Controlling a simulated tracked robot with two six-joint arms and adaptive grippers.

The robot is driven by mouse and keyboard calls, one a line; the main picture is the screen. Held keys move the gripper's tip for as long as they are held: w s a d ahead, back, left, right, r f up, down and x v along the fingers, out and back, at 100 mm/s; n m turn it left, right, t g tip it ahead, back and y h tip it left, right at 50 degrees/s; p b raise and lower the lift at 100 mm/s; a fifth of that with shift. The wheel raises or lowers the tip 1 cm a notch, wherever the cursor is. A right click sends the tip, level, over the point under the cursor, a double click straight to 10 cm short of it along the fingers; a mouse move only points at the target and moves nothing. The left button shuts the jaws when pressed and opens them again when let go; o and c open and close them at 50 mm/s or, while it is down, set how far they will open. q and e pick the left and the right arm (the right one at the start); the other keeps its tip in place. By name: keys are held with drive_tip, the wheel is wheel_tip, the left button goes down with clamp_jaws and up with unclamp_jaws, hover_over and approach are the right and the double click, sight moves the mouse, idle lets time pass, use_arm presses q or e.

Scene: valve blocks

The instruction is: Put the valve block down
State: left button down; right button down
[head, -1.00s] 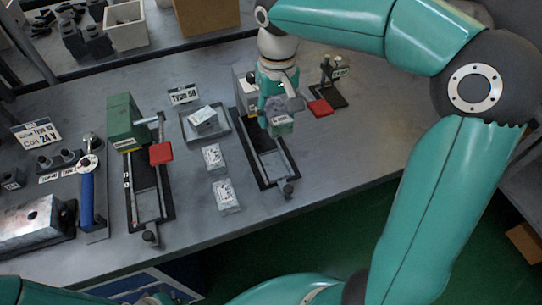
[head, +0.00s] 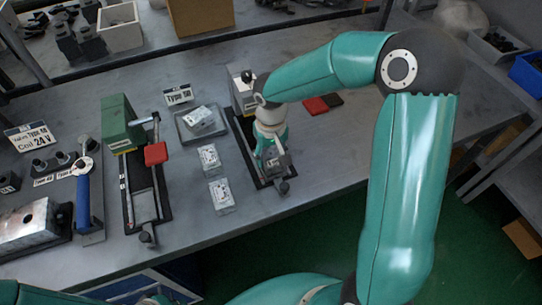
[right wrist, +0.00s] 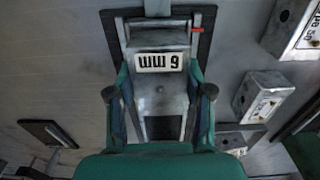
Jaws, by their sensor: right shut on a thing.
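My right gripper (head: 271,150) is shut on a grey metal valve block (head: 280,165) and points down over the near end of the right-hand clamp fixture (head: 246,148). In the right wrist view the block (right wrist: 160,98) lies between the two fingers, above the dark fixture base (right wrist: 112,38); a plate reading "6 MM" (right wrist: 160,62) shows beside it, upside down. I cannot tell whether the block touches the fixture. The fingers hide part of the block in the head view. My left gripper is out of view.
Left of the fixture, two labelled blocks (head: 210,157) (head: 221,195) lie on the table, and another lies in a tray (head: 186,128) by the "Type 50" sign (head: 178,96). A green-block fixture (head: 120,125) stands farther left. A red pad (head: 315,106) lies to the right.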

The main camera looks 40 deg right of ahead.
sight(271, 155)
drive_tip(key=shift+s+a+f, duration=0.1)
drive_tip(key=shift+s+f, duration=0.2)
drive_tip(key=c, duration=0.8)
unclamp_jaws()
drive_tip(key=shift+f, duration=0.1)
drive_tip(key=o, duration=0.4)
drive_tip(key=shift+w, duration=0.15)
drive_tip(key=shift+c, duration=0.2)
wheel_tip(271, 155, up, 12)
